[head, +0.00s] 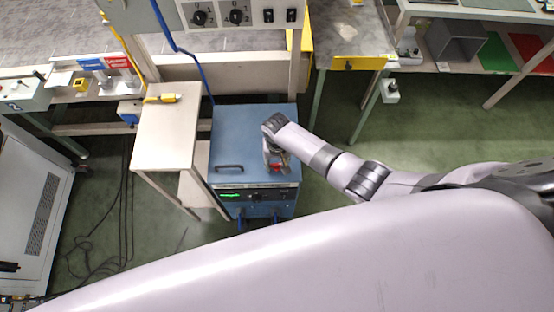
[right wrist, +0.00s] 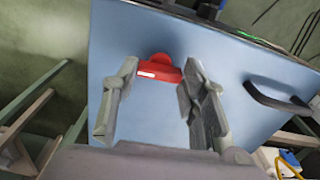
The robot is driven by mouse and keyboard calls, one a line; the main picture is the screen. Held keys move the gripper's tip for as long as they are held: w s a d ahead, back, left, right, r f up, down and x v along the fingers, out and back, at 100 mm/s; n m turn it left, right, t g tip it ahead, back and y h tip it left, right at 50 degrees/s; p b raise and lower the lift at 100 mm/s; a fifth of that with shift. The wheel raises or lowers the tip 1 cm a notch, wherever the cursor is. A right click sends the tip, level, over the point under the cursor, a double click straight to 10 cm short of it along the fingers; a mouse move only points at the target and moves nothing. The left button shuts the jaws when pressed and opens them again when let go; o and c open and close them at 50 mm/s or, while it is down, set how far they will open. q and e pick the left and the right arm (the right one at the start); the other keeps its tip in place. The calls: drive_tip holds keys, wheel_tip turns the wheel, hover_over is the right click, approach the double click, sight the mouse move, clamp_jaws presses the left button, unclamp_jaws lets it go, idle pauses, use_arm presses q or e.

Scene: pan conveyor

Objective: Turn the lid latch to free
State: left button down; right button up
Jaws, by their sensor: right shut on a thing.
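A blue cabinet (head: 240,135) stands on the floor in the middle of the head view, and its lid carries a small red latch (right wrist: 166,68) near the front right. The latch shows in the right wrist view as a red bar with a rounded knob and a white mark. It lies across the space between the fingertips. My right gripper (right wrist: 161,76) comes down over it, shut on the latch, with one grey finger at each end. In the head view, my right gripper (head: 275,162) partly covers the latch. My left gripper is not in view.
A dark handle (head: 230,168) stands up from the lid to the left. The cabinet's front has a green-lit display (head: 230,195). A pale side table (head: 165,125) with a yellow tool (head: 160,98) stands close on the left. Green floor is clear right of the cabinet.

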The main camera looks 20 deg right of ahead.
sight(277, 164)
drive_tip(key=shift+m, duration=0.4)
drive_tip(key=o, duration=1.2)
drive_tip(key=shift+c, duration=0.2)
wheel_tip(277, 164, up, 12)
idle(0.5)
